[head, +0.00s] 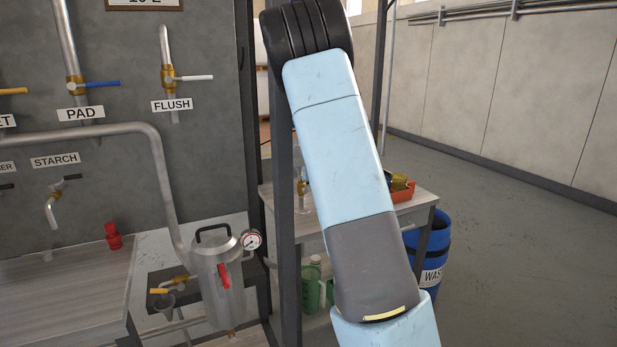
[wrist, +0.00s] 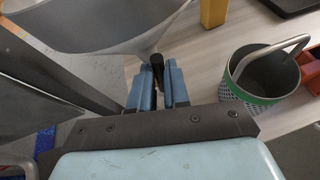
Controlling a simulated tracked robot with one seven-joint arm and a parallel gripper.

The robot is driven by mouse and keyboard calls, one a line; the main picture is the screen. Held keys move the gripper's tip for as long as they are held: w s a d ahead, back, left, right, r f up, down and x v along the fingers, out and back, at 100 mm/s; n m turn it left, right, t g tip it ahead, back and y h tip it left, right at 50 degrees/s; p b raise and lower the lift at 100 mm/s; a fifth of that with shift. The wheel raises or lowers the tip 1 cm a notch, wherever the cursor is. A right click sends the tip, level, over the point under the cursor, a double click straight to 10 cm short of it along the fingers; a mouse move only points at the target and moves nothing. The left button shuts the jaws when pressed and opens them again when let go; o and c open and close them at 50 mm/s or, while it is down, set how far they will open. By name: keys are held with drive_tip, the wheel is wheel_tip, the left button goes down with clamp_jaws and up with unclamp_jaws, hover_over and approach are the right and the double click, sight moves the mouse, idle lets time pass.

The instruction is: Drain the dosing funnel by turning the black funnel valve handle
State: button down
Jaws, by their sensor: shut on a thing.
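In the wrist view, a large grey metal funnel (wrist: 112,28) fills the upper left, its cone narrowing toward my gripper. The black funnel valve handle (wrist: 157,62) stands just below the narrow end of the cone. My gripper (wrist: 158,88) has its two blue fingers on either side of the handle, shut on it. The lower part of the handle is hidden between the fingers. The valve body and outlet cannot be made out. In the head view my arm covers the middle, and neither my gripper nor this funnel can be made out.
A perforated metal cup with a green band (wrist: 250,98) stands on the pale table right of my gripper, a red bin (wrist: 311,72) beside it. A yellow post (wrist: 213,12) is behind. In the head view, a dark upright post (head: 283,200) stands left of my arm and a blue waste barrel (head: 437,238) right.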

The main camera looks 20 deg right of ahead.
drive_tip(key=c, duration=1.4)
unclamp_jaws()
drive_tip(key=shift+w, duration=0.2)
drive_tip(key=o, duration=0.3)
drive_tip(key=shift+a, duration=0.1)
drive_tip(key=shift+s, duration=0.1)
drive_tip(key=v, duration=1.3)
drive_tip(key=shift+s, duration=0.3)
drive_tip(key=shift+r, duration=0.15)
